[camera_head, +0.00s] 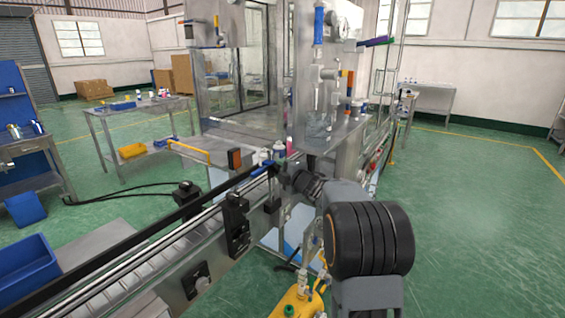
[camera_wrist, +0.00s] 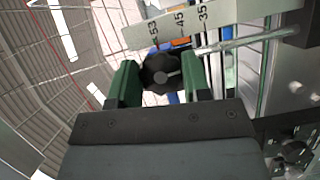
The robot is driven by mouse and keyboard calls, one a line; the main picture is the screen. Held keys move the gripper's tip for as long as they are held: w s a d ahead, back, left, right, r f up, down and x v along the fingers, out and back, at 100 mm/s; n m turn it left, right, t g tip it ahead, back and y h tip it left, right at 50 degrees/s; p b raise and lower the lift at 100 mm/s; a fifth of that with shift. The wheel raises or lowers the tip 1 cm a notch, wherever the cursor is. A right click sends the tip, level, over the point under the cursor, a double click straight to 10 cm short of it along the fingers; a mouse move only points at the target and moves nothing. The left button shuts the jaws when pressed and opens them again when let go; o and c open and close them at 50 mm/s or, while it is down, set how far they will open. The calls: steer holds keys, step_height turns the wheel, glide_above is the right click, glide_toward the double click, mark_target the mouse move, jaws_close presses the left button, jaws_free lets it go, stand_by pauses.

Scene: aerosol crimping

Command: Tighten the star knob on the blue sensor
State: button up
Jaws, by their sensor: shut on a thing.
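The black star knob (camera_wrist: 159,71) is between the two green fingers of my gripper (camera_wrist: 160,78) in the wrist view. A patch of blue (camera_wrist: 174,97) shows just behind the knob and may be part of the blue sensor, which is mostly hidden. In the head view my arm reaches to the far end of the conveyor, and the knob itself cannot be made out there.
A metal scale strip (camera_wrist: 190,28) with printed numbers runs close above the knob. The conveyor (camera_head: 140,258) with its rails runs from the lower left to the machine (camera_head: 240,122). A yellow tank (camera_head: 297,302) stands below my arm. Open green floor (camera_head: 480,220) lies right.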

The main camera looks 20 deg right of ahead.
steer(key=shift+m+p, duration=0.5)
steer(key=shift+p, duration=0.15)
steer(key=o, duration=0.9)
steer(key=shift+s, duration=0.1)
steer(key=v, duration=0.7)
steer(key=b+v, duration=0.1)
steer(key=v, duration=0.5)
steer(key=shift+s+d+r+b, duration=0.1)
steer(key=shift+s+r+b, duration=0.1)
steer(key=shift+s+b, duration=0.15)
